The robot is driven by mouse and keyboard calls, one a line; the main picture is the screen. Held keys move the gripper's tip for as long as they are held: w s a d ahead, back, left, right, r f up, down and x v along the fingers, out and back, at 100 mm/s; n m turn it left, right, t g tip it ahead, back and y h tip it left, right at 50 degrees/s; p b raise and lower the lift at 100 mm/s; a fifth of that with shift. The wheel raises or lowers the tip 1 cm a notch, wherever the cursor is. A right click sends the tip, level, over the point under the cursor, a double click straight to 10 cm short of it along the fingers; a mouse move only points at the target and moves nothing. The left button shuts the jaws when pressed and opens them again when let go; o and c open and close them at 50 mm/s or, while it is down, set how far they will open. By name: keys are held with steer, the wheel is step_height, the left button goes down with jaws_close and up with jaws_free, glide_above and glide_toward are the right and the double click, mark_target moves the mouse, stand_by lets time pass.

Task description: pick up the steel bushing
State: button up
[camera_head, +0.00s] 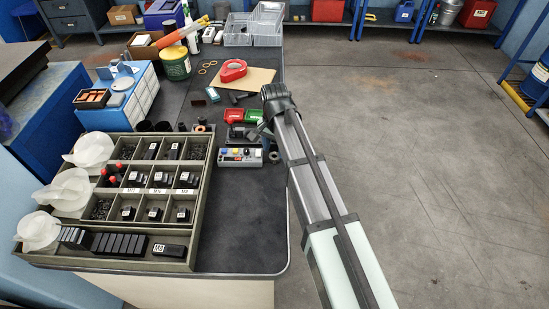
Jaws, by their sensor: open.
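My arm reaches in from the lower right, and my gripper (257,132) is small and dark above the right side of the bench, close to a grey control box. It is open, and I see nothing held in it. A small grey ring-shaped piece (274,157) lies on the dark mat just right of the control box, near the bench edge. It may be the steel bushing, but it is too small to be sure. It is apart from my gripper, below and to the right of it in the picture.
The control box (240,157) with coloured buttons stands beside red and green bins (244,116). A compartment tray (196,225) of dark parts fills the left front. The dark mat (245,220) is clear at the front right.

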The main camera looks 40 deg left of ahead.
mark_target(274, 153)
steer(key=shift+w+a+f, duration=0.1)
steer(key=shift+f, duration=1.75)
steer(key=shift+c, duration=0.5)
steer(key=c, duration=0.7)
steer(key=shift+r, duration=0.1)
step_height(274, 153, up, 10)
steer(key=shift+f, duration=0.1)
